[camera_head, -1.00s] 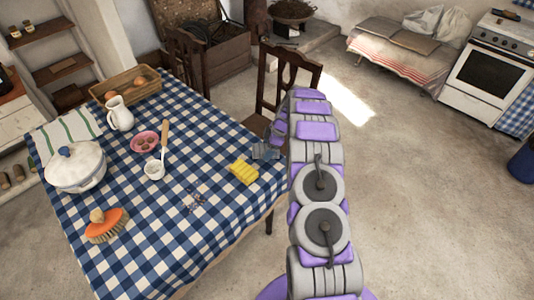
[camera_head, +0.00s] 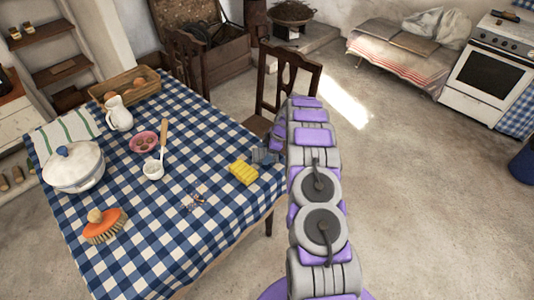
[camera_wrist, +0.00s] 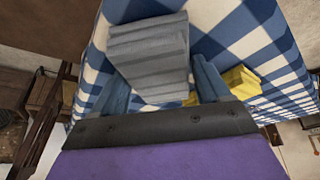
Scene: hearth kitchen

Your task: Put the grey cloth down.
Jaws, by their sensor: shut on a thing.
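The grey cloth (camera_wrist: 150,50) is a folded, ribbed bundle between the two blue fingers of my gripper (camera_wrist: 158,80) in the wrist view. My gripper is shut on it. In the head view the cloth (camera_head: 261,155) is small and partly hidden by my gripper (camera_head: 270,158), at the right edge of the checked table (camera_head: 215,150). The blue-and-white tablecloth shows right behind the cloth in the wrist view; I cannot tell whether the cloth touches it.
A yellow ribbed sponge or cloth (camera_head: 243,172) lies just left of my gripper. A wooden chair (camera_head: 285,85) is behind the table edge. The table's front middle is mostly clear.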

